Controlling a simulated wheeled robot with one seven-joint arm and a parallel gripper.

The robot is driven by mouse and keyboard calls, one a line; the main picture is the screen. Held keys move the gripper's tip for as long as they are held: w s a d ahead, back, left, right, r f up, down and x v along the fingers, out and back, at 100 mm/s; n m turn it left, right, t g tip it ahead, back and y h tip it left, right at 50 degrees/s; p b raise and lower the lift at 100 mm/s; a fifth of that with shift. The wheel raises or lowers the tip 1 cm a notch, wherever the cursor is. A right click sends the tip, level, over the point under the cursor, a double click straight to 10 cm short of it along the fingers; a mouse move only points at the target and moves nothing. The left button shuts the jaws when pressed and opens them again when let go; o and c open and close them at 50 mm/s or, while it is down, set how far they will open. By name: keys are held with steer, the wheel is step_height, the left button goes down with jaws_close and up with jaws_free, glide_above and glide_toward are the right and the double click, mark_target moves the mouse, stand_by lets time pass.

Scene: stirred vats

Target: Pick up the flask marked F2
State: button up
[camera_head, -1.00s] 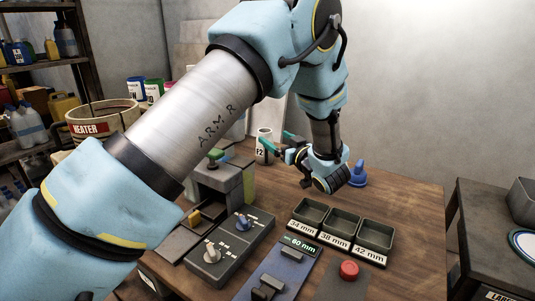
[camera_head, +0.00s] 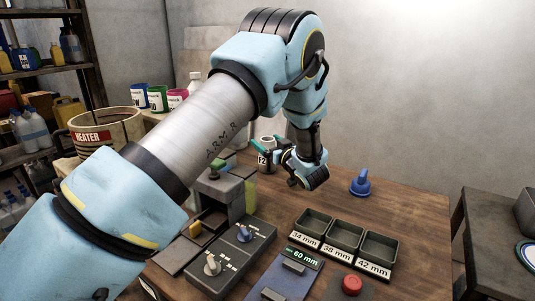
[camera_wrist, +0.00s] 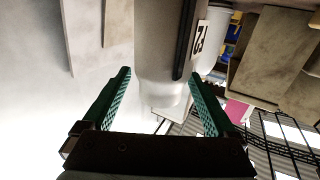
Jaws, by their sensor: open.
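The flask marked F2 (camera_head: 267,160) stands upright at the back of the wooden table, a pale cylinder with a white label. My gripper (camera_head: 277,148) is at the flask, its teal fingers partly covering it in the head view. In the wrist view the pale flask (camera_wrist: 158,45) reaches in between the two green fingers of my gripper (camera_wrist: 159,78), with a dark stripe and the label on its right side. The fingers are open, with a visible gap at the left finger. I cannot tell whether the right finger touches the flask.
A blue funnel-like object (camera_head: 360,183) stands right of my gripper. Three small trays (camera_head: 343,238), a 60 mm gauge (camera_head: 290,270), a red button (camera_head: 351,284) and a knob panel (camera_head: 228,255) are nearer. A heater vat (camera_head: 105,135) and coloured cups (camera_head: 157,97) stand left.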

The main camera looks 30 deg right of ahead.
steer(key=w, duration=0.3)
steer(key=shift+w+r+p, duration=0.1)
steer(key=shift+r+p, duration=0.1)
steer(key=shift+p, duration=0.2)
steer(key=shift+a, duration=0.1)
jaws_close()
stand_by(0.3)
